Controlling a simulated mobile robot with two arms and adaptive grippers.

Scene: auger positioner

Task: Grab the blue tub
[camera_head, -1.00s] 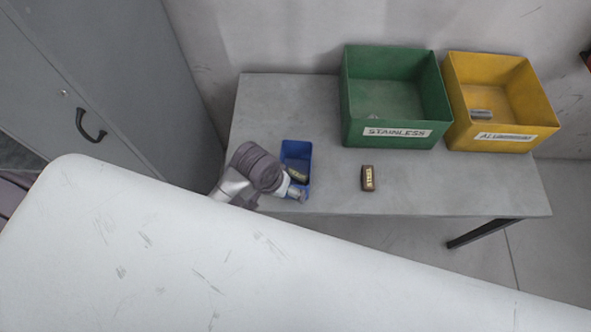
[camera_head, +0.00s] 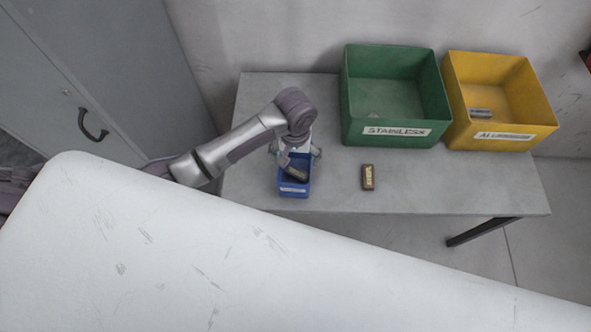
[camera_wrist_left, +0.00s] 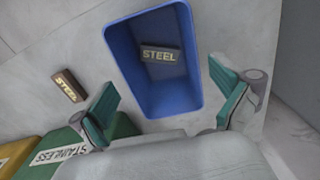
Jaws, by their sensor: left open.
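The blue tub (camera_head: 293,189) stands near the front left of the grey table. A dark block with a STEEL label (camera_wrist_left: 161,54) lies inside it. In the left wrist view the tub (camera_wrist_left: 187,100) opens toward the camera. My left gripper (camera_head: 297,152) is over the tub's far side in the head view and hides part of it. In the left wrist view the left gripper (camera_wrist_left: 165,100) is open, its two green-padded fingers spread on either side of the tub's near end. Whether they touch the walls cannot be told. My right gripper is not in view.
A second labelled block (camera_head: 368,177) lies right of the tub. A green STAINLESS bin (camera_head: 396,132) and a yellow bin (camera_head: 502,137) stand at the back right. A grey cabinet (camera_head: 130,70) is at left. The table's right front (camera_head: 460,190) is clear.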

